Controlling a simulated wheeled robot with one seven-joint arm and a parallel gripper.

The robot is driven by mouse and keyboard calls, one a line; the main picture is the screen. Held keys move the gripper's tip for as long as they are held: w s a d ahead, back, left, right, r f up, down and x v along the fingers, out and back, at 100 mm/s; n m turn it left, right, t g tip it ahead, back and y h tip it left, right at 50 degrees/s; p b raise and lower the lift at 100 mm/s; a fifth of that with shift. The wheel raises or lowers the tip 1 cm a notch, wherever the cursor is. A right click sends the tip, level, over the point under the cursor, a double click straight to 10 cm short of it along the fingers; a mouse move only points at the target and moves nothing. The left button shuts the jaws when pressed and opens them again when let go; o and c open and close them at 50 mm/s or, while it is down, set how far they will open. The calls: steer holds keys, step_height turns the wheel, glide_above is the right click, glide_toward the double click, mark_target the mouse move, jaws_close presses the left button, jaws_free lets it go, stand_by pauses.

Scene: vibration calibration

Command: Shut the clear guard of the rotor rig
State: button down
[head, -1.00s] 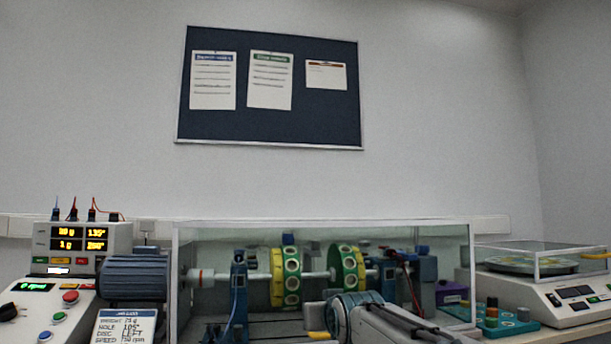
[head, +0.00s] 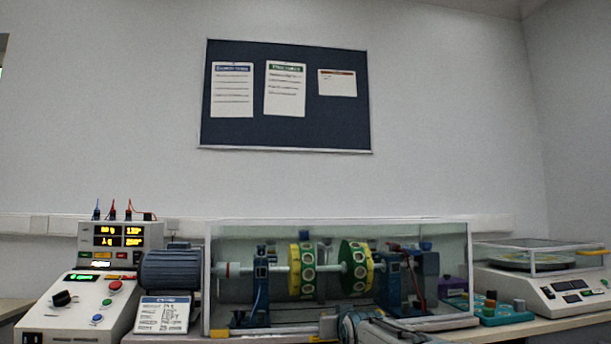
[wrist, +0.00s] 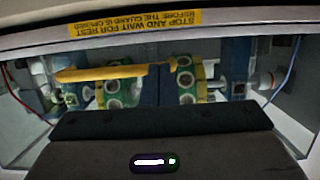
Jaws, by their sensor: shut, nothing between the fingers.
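The rotor rig stands on the bench in the head view, with two green-and-yellow discs (head: 357,268) on a shaft. The clear guard (head: 440,232) is a long see-through box around it. I cannot tell whether its front is fully shut. My gripper (wrist: 158,84) shows in the wrist view with its dark fingers together and empty, in front of the discs. A yellow bar (wrist: 115,72) crosses by the fingertips; contact is unclear. A yellow warning label (wrist: 135,21) reads upside down on a pale rail. In the head view, my arm covers part of the rig's lower front.
A motor (head: 170,270) and a control console (head: 85,300) with lit displays stand left of the rig. A card (head: 163,314) leans before the motor. A teal tray (head: 490,312) and a balance (head: 550,290) with a clear cover stand at the right.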

steer(key=shift+w+d+f, duration=0.15)
steer(key=shift+w+f, duration=0.05)
steer(key=shift+f, duration=0.65)
step_height(320, 180, up, 5)
steer(key=s+p, duration=0.2)
steer(key=s+d+f+p, duration=0.1)
steer(key=s+d+f, duration=0.1)
steer(key=s+f, duration=0.5)
steer(key=s+d+r+m+g+h+p, duration=0.1)
steer(key=s+d+r+g+p, duration=0.3)
steer(key=s+p, duration=0.8)
steer(key=s+d+r+m+g+h+p, duration=0.1)
steer(key=s+d+r+g+p, duration=0.3)
steer(key=s+r+p, duration=0.3)
steer(key=s+d+r+m+g+h+p, duration=0.1)
steer(key=s+d+r+g+p, duration=0.3)
steer(key=s+p, duration=1.3)
step_height(320, 180, up, 3)
steer(key=shift+f+h, duration=0.2)
steer(key=shift+h, duration=0.1)
